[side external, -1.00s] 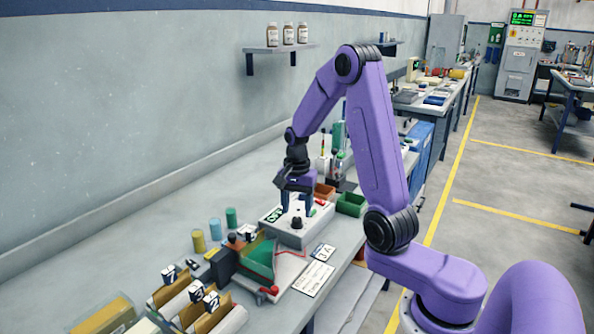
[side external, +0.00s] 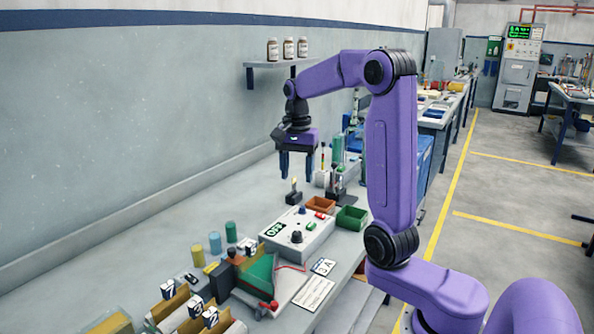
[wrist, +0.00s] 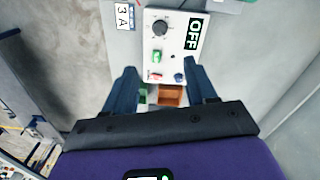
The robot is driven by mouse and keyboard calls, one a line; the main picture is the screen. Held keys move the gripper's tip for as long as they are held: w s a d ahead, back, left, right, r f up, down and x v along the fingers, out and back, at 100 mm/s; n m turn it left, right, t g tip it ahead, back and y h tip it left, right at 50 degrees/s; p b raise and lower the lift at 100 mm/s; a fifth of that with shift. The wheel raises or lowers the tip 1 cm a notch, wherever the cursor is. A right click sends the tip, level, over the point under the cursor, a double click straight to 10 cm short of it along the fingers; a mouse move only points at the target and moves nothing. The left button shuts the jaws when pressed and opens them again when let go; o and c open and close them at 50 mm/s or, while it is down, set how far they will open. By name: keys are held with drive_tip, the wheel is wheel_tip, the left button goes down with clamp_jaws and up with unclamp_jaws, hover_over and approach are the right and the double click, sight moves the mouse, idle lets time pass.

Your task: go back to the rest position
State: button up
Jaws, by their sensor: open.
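My gripper (side external: 297,172) is open and empty, raised above the bench behind the white control box (side external: 310,236). Its two blue fingers point down and are apart from everything below. In the wrist view my gripper (wrist: 162,82) shows both fingers spread, with the control box (wrist: 186,50) beyond them. The box has a black knob (side external: 296,237), a green button, a red switch and a blue knob, and its display (side external: 275,229) reads OFF.
An orange bin (side external: 320,205) and a green bin (side external: 351,218) stand behind the box. Coloured cylinders (side external: 214,243) and numbered file holders (side external: 172,303) stand at the front left. A shelf with jars (side external: 288,48) is on the wall.

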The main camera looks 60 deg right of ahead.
idle(0.3)
drive_tip(key=s+a+f+n, duration=0.2)
drive_tip(key=s+a+n, duration=0.1)
drive_tip(key=a+n, duration=0.4)
drive_tip(key=s+a+f+n, duration=0.1)
drive_tip(key=s+a+n, duration=0.2)
drive_tip(key=a+n, duration=0.4)
drive_tip(key=s+a+f+n, duration=0.2)
drive_tip(key=s+n, duration=0.4)
drive_tip(key=s, duration=0.3)
drive_tip(key=s+a+f+n, duration=0.2)
drive_tip(key=s+a+n, duration=0.2)
drive_tip(key=s+n, duration=0.3)
drive_tip(key=s, duration=0.3)
drive_tip(key=shift+f+n, duration=0.2)
drive_tip(key=shift+n, duration=0.1)
